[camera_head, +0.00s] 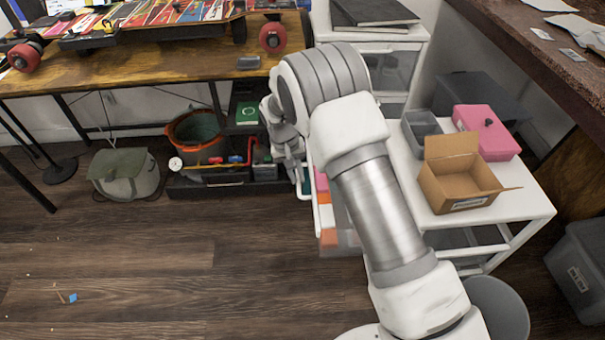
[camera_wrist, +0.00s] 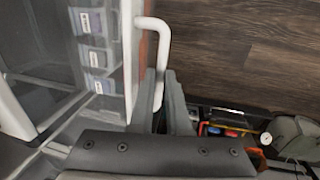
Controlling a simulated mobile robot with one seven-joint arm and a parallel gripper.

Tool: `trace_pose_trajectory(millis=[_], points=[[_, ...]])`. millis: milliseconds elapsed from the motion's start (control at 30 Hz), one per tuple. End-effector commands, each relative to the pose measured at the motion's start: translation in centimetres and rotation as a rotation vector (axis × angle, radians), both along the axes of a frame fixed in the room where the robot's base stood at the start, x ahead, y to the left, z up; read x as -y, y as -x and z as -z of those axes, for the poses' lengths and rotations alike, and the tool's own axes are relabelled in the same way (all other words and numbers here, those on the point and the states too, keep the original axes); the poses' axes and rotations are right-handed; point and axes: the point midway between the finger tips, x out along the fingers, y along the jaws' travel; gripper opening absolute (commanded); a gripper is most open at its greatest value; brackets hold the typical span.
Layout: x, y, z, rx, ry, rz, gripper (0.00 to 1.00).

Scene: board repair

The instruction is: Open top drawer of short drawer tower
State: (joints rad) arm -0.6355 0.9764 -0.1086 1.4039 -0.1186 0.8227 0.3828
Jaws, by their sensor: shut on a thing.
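The short white drawer tower (camera_head: 525,205) stands right of centre in the head view, partly hidden behind my arm. My gripper (camera_wrist: 162,88) is shut on a white bar handle (camera_wrist: 153,24) at the drawer front in the wrist view. The handle bends at its upper end. Left of it is a clear drawer side (camera_wrist: 40,45), with several small labelled boxes (camera_wrist: 91,22) showing. In the head view my gripper (camera_head: 293,168) is at the tower's left side. My arm hides most of the drawer front, so I cannot tell how far the drawer is out.
An open cardboard box (camera_head: 455,185), a pink case (camera_head: 487,132) and a grey bin (camera_head: 420,130) are on the tower. A workbench (camera_head: 150,75) with a skateboard stands at the back left. A bucket (camera_head: 195,135) and green bag (camera_head: 124,174) are below. The floor at front left is mostly clear.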

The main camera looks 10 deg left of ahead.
Motion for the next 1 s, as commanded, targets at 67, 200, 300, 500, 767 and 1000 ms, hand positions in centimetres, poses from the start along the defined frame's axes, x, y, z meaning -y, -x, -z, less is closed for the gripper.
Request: trace_pose_trajectory(millis=[67, 200, 300, 500, 767, 1000], points=[[0.0, 0.0, 0.0, -0.001, 0.000, 0.000, 0.00], [0.0, 0.0, 0.0, -0.001, 0.000, 0.000, 0.00], [0.0, 0.0, 0.0, 0.000, 0.000, 0.000, 0.24], [0.0, 0.0, 0.0, 0.000, 0.000, 0.000, 0.45], [0.0, 0.0, -0.3, 0.001, 0.000, 0.000, 0.45], [-0.7, 0.1, -4.3, 0.003, -0.002, -0.002, 0.45]])
